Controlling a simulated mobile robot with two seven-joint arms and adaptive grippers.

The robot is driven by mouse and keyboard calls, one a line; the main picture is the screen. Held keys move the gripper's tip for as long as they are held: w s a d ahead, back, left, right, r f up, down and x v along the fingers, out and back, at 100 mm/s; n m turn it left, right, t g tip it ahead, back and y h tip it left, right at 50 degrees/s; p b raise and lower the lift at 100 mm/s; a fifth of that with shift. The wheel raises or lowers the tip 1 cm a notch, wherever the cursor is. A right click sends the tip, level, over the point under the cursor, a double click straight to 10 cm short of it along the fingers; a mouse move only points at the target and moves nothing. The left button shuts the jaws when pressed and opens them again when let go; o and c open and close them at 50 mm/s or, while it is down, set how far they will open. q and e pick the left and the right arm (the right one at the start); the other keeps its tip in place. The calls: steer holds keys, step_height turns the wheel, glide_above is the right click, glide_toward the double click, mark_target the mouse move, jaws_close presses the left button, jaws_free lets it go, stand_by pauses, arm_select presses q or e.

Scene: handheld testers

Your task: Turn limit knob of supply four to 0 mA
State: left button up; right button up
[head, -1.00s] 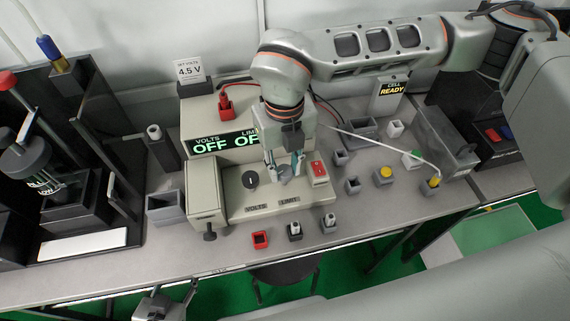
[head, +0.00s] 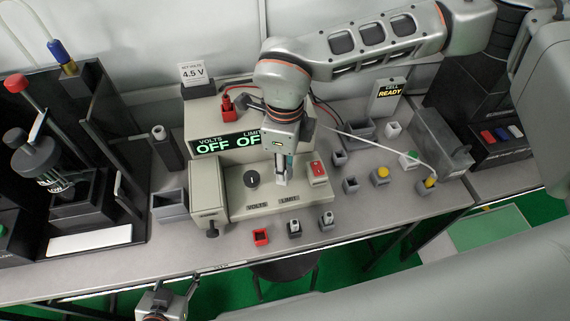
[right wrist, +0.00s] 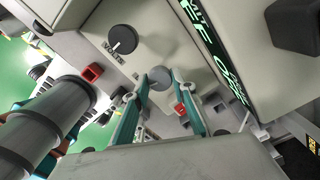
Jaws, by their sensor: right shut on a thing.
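The beige supply (head: 275,204) stands mid-bench. Its display (head: 212,146) reads VOLTS OFF, and the LIMIT reading, partly behind my right gripper, appears to start with OF. The dark volts knob (head: 251,178) has a white pointer line; it also shows in the right wrist view (right wrist: 122,39). My right gripper (head: 281,181) comes down from above over the panel by the LIMIT label. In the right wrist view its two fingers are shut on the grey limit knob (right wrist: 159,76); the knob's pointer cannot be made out. My left gripper (head: 165,292) is open and empty at the bench's front edge.
A red rocker switch (head: 317,169) sits just right of my right gripper. Small holders, including a red one (head: 261,237), line the bench front.

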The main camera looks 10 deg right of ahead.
steer(key=shift+n, duration=1.6)
steer(key=o, duration=1.1)
steer(key=shift+r, duration=0.1)
step_height(320, 180, up, 12)
steer(key=shift+f, duration=0.1)
